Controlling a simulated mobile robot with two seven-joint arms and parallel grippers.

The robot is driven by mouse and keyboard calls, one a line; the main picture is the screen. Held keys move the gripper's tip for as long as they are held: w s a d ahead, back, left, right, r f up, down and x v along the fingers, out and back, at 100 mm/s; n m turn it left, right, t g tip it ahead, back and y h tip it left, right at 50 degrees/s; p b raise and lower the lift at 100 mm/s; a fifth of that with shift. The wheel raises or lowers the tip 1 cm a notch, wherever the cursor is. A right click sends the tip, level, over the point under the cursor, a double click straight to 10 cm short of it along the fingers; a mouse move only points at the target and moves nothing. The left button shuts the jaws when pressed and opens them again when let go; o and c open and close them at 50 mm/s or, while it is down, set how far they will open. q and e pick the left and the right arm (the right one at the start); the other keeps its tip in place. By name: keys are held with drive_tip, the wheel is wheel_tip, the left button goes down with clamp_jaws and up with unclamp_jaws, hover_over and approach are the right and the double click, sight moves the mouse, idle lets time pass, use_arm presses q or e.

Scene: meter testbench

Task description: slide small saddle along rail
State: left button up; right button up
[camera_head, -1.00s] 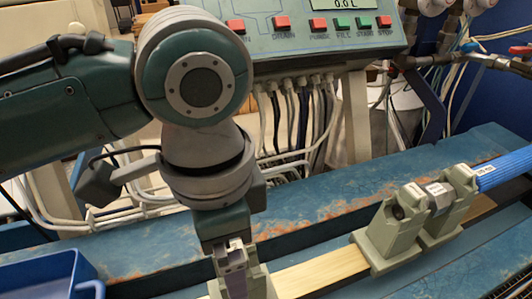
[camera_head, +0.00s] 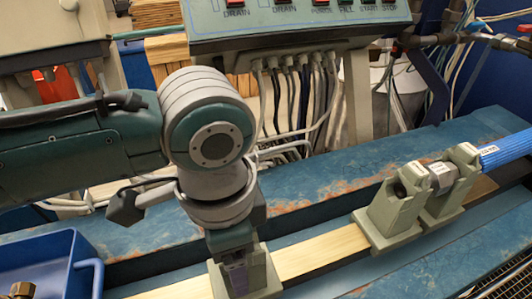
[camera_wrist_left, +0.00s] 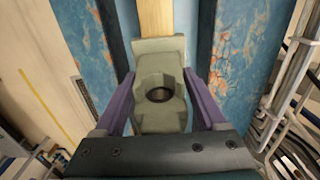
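The small saddle (camera_head: 265,278) is a grey-green block seated on the pale wooden rail strip (camera_head: 322,250), near the bottom centre of the head view. In the left wrist view the saddle (camera_wrist_left: 160,112) shows from above with a dark round hole, and the rail (camera_wrist_left: 155,18) runs away beyond it. My left gripper (camera_head: 237,279) points down at the saddle. In the wrist view its purple fingers (camera_wrist_left: 160,85) stand on either side of the saddle, with slight gaps visible lower down; contact at the tips is unclear. My right gripper is not in view.
Two grey-green saddles (camera_head: 390,215) stand farther right on the rail, with a grey fitting (camera_head: 441,177) and a blue pipe (camera_head: 503,150) there. The rail between is clear. A blue bin (camera_head: 50,260) is at lower left. Cables (camera_head: 300,100) hang behind the bench.

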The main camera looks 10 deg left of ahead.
use_arm(q)
clamp_jaws()
idle(0.3)
idle(0.3)
